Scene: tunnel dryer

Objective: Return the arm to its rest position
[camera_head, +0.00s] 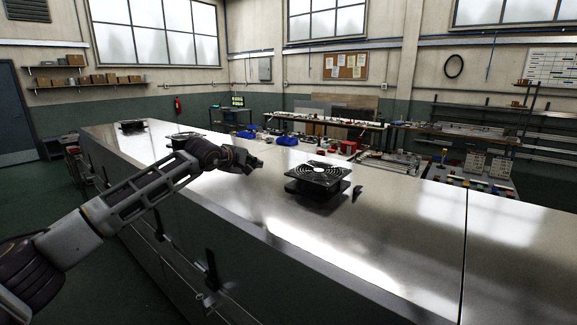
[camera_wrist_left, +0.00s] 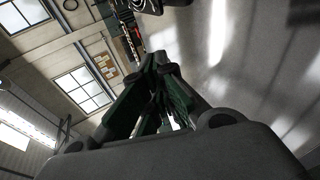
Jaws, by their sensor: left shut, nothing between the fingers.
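My left arm (camera_head: 140,192) comes in from the left and reaches over the steel top of the dryer (camera_head: 400,235). My left gripper (camera_head: 256,163) is shut and empty, above the steel top and left of a black fan unit (camera_head: 318,176). In the left wrist view its fingers (camera_wrist_left: 160,65) are together with nothing held, and the fan unit shows partly at the top edge (camera_wrist_left: 146,4). My right gripper is in neither view.
Another dark fan unit (camera_head: 132,126) stands at the far end of the dryer top, and one more (camera_head: 184,139) is partly behind my arm. A small black handle (camera_head: 357,192) is beside the near fan. Benches with blue bins (camera_head: 287,141) stand behind. The right of the top is clear.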

